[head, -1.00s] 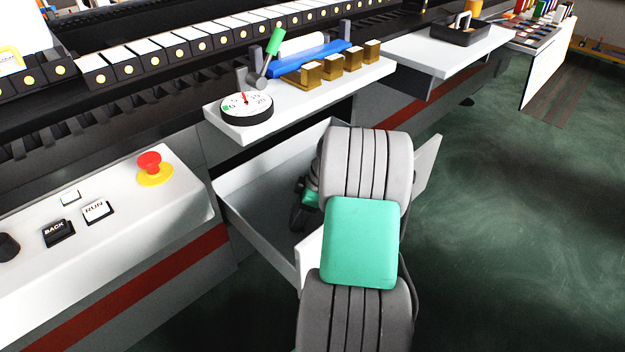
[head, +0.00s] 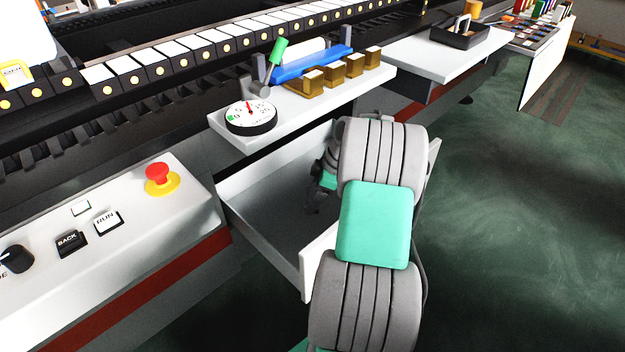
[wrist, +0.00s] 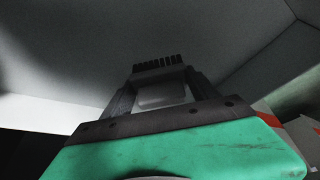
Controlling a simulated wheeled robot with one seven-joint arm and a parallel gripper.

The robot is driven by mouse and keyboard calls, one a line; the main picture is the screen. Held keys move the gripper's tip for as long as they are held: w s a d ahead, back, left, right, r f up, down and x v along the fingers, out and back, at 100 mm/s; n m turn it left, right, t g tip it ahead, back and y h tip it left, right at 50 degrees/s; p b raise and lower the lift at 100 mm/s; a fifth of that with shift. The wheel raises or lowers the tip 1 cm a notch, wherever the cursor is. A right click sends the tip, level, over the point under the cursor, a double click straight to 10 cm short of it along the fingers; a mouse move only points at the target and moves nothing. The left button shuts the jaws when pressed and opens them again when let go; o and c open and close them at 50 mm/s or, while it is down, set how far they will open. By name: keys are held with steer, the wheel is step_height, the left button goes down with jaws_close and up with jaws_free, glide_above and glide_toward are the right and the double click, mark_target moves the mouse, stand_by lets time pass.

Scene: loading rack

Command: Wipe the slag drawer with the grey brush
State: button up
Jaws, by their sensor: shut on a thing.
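The slag drawer (head: 262,222) is pulled open below the white shelf, a pale open-topped box with its inner floor in view. My gripper (wrist: 158,82) is down inside it; in the head view my arm hides much of it and the drawer's right part. In the wrist view the gripper is shut on the grey brush (wrist: 160,97), whose dark bristles (wrist: 157,62) point away from me toward the grey drawer surface. I cannot tell whether the bristles touch it.
A white shelf above the drawer holds a round dial (head: 250,117), brass blocks (head: 333,76) and a blue piece (head: 312,64). A control panel with a red stop button (head: 158,174) stands at left. A black tray (head: 466,34) sits farther back. The green floor at right is clear.

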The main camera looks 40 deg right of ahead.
mark_target(313, 189)
steer(key=shift+r+p, duration=1)
steer(key=shift+r, duration=0.75)
